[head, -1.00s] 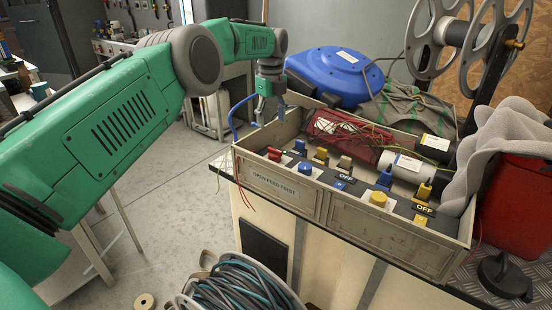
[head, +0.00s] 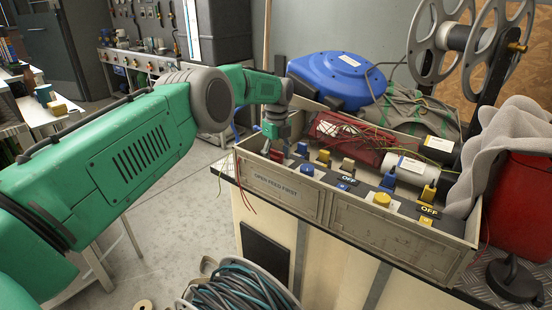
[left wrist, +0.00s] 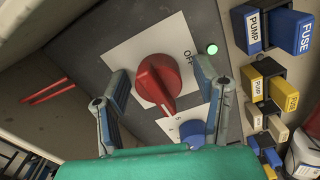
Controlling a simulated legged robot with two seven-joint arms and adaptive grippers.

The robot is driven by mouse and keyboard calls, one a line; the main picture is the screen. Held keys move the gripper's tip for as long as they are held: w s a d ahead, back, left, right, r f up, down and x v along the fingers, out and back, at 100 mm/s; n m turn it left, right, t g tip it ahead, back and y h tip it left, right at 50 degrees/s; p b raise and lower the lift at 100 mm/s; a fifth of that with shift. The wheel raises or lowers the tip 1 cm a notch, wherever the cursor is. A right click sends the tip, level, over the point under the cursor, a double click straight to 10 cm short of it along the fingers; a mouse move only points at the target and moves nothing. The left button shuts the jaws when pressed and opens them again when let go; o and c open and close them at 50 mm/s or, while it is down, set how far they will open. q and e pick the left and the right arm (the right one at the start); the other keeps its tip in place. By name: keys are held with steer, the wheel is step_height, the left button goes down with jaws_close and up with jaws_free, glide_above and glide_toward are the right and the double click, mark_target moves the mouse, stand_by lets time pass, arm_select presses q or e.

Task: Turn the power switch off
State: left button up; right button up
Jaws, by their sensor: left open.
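The red rotary switch (left wrist: 158,82) sits on a white plate (left wrist: 118,50) marked OFF at its upper right in the left wrist view. Its narrow pointer end aims down, away from the OFF mark. A green light (left wrist: 212,49) glows beside the plate. My left gripper (left wrist: 161,70) is open, with one finger on each side of the red knob; I cannot tell whether they touch it. In the head view my left gripper (head: 270,148) is at the left end of the grey tray (head: 350,219), by the red switch, which it partly hides. My right gripper is out of view.
A blue knob (left wrist: 192,133) is just below the switch. Blue fuses (left wrist: 262,28) and yellow fuses (left wrist: 268,84) stand to the right. The tray also holds wires and cylinders. A blue reel (head: 330,80) and a grey cloth (head: 508,135) are close by.

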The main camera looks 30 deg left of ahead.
arm_select(q)
steer(key=shift+d+r, duration=0.15)
steer(key=shift+d, duration=0.15)
steer(key=shift+c, duration=1.3)
steer(key=shift+d+r, duration=0.15)
steer(key=shift+d, duration=0.05)
steer(key=c, duration=0.9)
steer(key=shift+a, duration=0.45)
steer(key=n, duration=0.2)
steer(key=shift+d+n, duration=0.15)
steer(key=shift+n, duration=0.15)
steer(key=n, duration=0.5)
steer(key=shift+w, duration=0.15)
steer(key=n, duration=0.5)
steer(key=shift+n, duration=0.4)
steer(key=n, duration=0.4)
steer(key=shift+w+a, duration=0.1)
steer(key=shift+a, duration=0.1)
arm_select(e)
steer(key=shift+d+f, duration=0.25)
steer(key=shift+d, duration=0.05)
arm_select(q)
steer(key=shift+n, duration=0.4)
